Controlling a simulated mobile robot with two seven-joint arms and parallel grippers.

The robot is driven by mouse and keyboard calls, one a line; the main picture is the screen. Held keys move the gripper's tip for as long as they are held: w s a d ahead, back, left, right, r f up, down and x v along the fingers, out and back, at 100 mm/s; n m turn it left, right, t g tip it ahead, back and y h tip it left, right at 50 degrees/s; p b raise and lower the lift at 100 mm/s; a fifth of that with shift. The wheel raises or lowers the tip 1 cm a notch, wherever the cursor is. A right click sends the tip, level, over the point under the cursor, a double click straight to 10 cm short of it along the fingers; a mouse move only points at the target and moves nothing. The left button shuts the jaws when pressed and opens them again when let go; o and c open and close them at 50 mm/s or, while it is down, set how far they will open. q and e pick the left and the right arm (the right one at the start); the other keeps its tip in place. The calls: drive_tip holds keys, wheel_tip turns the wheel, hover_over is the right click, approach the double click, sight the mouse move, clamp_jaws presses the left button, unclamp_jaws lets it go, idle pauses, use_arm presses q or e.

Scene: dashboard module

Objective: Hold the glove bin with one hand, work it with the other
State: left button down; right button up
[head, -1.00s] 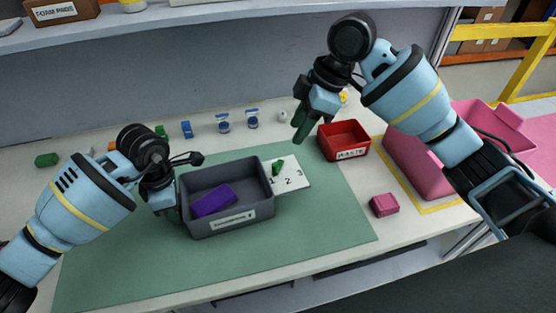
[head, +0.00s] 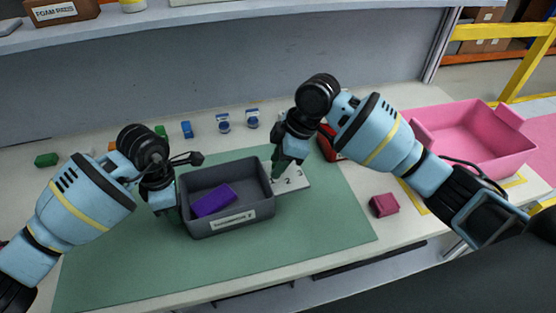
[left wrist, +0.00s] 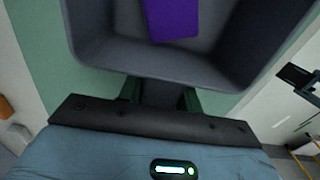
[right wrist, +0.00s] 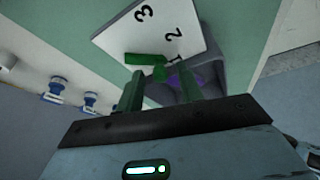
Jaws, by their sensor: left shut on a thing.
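The grey glove bin (head: 228,223) stands on the green mat with a purple block (head: 213,201) lying inside. My left gripper (head: 177,211) is shut on the bin's left wall; the left wrist view shows the bin wall (left wrist: 105,55) running in between its fingers. My right gripper (head: 278,173) is low over the white numbered card (head: 295,179), just right of the bin. In the right wrist view its fingers (right wrist: 160,90) are apart, with a green piece (right wrist: 147,62) on the card just beyond them. The green piece is largely hidden in the head view.
A pink bin (head: 485,145) stands at the right, and a small pink block (head: 384,205) lies at the table's front right. The front of the mat is clear.

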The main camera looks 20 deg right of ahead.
use_arm(q)
drive_tip(key=shift+r, duration=0.1)
use_arm(e)
drive_tip(key=shift+f, duration=0.1)
drive_tip(key=shift+c, duration=0.4)
clamp_jaws()
drive_tip(key=n, duration=0.2)
drive_tip(key=d+n+g, duration=0.1)
drive_tip(key=n, duration=0.1)
drive_tip(key=shift+g, duration=0.3)
drive_tip(key=shift+d+n+g, duration=0.25)
drive_tip(key=shift+n+g, duration=0.1)
drive_tip(key=shift+n, duration=0.55)
drive_tip(key=shift+d+n+g, duration=0.25)
drive_tip(key=shift+n+g, duration=0.1)
drive_tip(key=shift+n, duration=0.55)
drive_tip(key=shift+o, duration=0.4)
unclamp_jaws()
